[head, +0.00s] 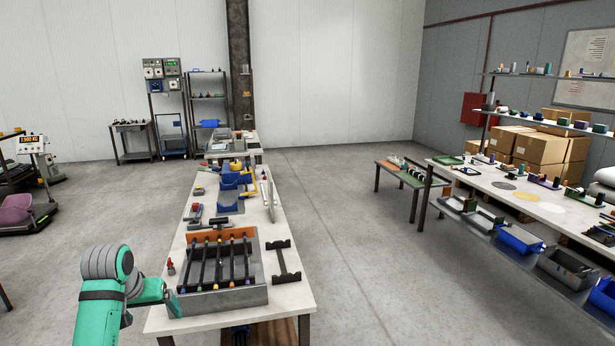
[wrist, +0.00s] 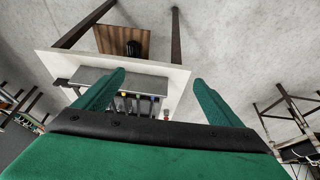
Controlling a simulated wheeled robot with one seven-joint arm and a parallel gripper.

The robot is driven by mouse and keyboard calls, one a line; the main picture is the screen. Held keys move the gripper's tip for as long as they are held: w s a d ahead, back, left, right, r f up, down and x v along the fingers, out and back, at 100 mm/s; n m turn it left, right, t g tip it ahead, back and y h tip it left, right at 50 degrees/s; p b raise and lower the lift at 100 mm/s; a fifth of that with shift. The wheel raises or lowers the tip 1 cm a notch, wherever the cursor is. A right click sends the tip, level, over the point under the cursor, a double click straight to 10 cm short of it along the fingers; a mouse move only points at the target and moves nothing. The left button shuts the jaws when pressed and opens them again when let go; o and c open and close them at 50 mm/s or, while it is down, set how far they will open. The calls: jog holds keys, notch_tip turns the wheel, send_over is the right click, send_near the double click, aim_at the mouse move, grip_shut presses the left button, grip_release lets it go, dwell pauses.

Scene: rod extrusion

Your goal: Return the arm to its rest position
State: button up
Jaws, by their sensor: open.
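My green arm (head: 103,292) stands at the lower left in the head view, bent beside the near left corner of the work table (head: 285,297). My gripper (wrist: 158,82) shows in the wrist view with its two green fingers wide apart and nothing between them. In the head view its end is close to the left side of the rod rack (head: 222,300), and I cannot tell the exact gap. The rack holds several dark rods (head: 221,262) lying lengthwise in a grey tray with an orange back.
A black bracket (head: 284,262) lies right of the rack. A small red-topped item (head: 171,267) stands on its left. Blue bins (head: 230,190) sit farther along the table. Open floor (head: 345,250) lies to the right, before a long table (head: 540,208) with several parts.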

jog(key=w+d+f+t+h, duration=0.1)
jog(key=w+d+f+t, duration=0.1)
jog(key=d+f, duration=0.75)
jog(key=w+d+f+t+h, duration=0.1)
jog(key=w+d+f, duration=0.2)
jog(key=d+f, duration=0.6)
jog(key=s+d+f+n+t, duration=0.1)
jog(key=s+d+f+t, duration=0.1)
jog(key=s+d+f, duration=0.55)
jog(key=s+d+f+t, duration=0.2)
jog(key=s+d+f, duration=0.15)
jog(key=d, duration=0.65)
jog(key=s+d+f+t+y, duration=0.1)
jog(key=s+d, duration=0.2)
jog(key=s, duration=0.7)
jog(key=s+d, duration=0.2)
jog(key=s, duration=0.9)
jog(key=s+r+m+t, duration=0.1)
jog(key=s+r, duration=0.6)
jog(key=s, duration=0.3)
jog(key=s+a+r+m+t, duration=0.1)
jog(key=s+r+m, duration=0.1)
jog(key=s+r, duration=0.4)
jog(key=s, duration=0.4)
jog(key=shift+a+r+m+t, duration=0.3)
jog(key=shift+r, duration=0.05)
